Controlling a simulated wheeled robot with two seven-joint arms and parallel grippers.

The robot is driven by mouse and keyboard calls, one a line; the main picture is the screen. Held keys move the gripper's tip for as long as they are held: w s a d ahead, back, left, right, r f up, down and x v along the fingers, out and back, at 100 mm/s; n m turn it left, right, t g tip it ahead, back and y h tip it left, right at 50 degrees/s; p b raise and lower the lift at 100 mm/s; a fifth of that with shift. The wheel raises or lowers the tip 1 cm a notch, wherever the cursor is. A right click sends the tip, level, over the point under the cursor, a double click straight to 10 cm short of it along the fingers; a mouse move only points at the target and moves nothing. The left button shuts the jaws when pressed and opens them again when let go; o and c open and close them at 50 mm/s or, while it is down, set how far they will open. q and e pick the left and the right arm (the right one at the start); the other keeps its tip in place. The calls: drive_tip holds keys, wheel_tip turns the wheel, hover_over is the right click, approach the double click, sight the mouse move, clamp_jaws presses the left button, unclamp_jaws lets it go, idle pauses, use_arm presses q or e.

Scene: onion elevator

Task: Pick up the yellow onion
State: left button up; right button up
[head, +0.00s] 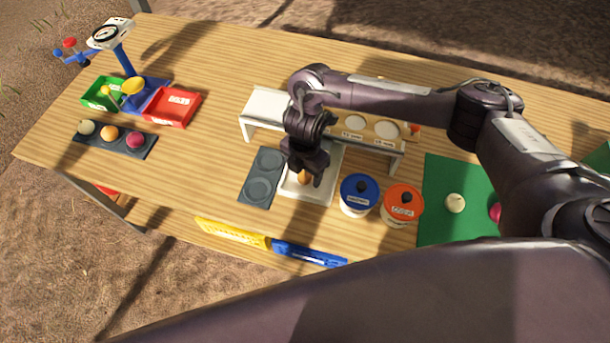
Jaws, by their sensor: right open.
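A yellow-orange onion (304,177) lies in a white tray (298,194) near the middle of the table. My right gripper (306,175) points down over the tray, open, with its fingers close around the onion. The fingers hide part of the onion, and I cannot tell whether they touch it. My left gripper is not in view.
A white-and-wood raised shelf (268,104) stands behind the tray. Blue-lidded (358,192) and orange-lidded (402,203) jars stand to its right, a dark two-well plate (261,177) to its left. A green mat (440,180) holds a pale onion (455,203).

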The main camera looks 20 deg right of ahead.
drive_tip(key=shift+f, duration=0.35)
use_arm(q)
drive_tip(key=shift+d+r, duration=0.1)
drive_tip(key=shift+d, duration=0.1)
use_arm(e)
drive_tip(key=shift+f, duration=0.1)
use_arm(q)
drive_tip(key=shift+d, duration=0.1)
use_arm(e)
drive_tip(key=c, duration=1.1)
